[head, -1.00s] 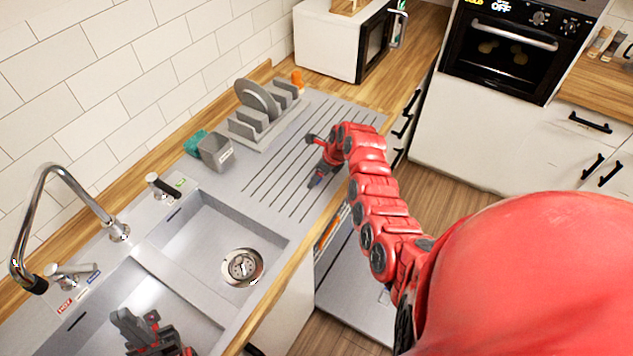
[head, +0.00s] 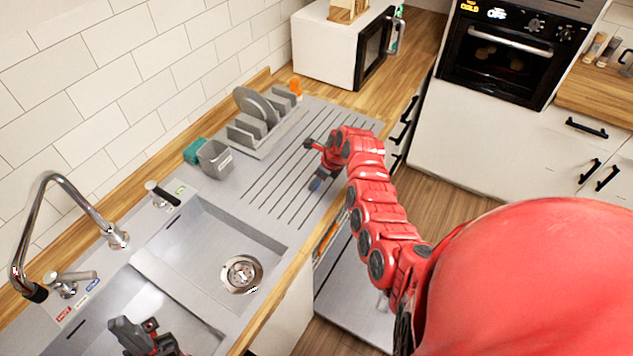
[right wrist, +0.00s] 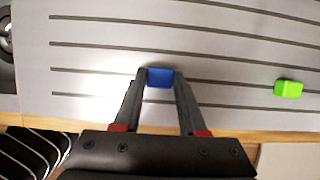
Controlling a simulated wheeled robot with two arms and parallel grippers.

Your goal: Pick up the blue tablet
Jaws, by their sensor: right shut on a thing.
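The blue tablet (right wrist: 160,78) is between the two fingertips of my right gripper (right wrist: 160,82) in the right wrist view, with both tips against its sides. The grooved drainboard (right wrist: 100,65) is behind it; I cannot tell if the tablet touches it. In the head view my right gripper (head: 318,165) is low over the drainboard, and the tablet cannot be made out clearly. My left gripper (head: 145,337) is over the near sink basin at the bottom left; its fingers do not show clearly enough to tell their opening.
A green tablet (right wrist: 288,89) lies on the drainboard to the right in the wrist view. A dish rack (head: 262,125) with plates, a grey holder (head: 214,158) and a faucet (head: 75,205) stand along the wall. An open dishwasher door (head: 352,293) is below the counter.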

